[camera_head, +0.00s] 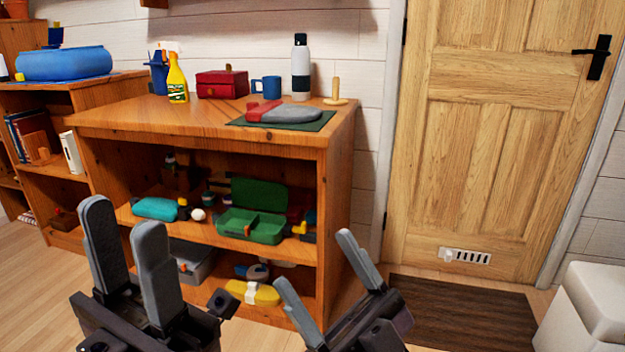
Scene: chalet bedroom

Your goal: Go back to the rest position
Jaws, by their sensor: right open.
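My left gripper (123,216) is at the lower left, its grey fingers pointing up and standing apart, with nothing visible between them. It shows in front of the wooden shelf unit (210,131). My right gripper (314,258) is at the lower middle, tilted to the left, its fingers spread wide and empty. It shows in front of the unit's right end and the floor. Neither gripper is seen holding anything. My arms behind the grippers are mostly out of the picture.
The unit's top holds a yellow spray bottle (177,80), red box (222,84), blue mug (266,87) and bottle (301,68). A green open case (252,224) and other items fill its shelves. A door (480,135), brown mat (465,312) and white seat (590,310) are right.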

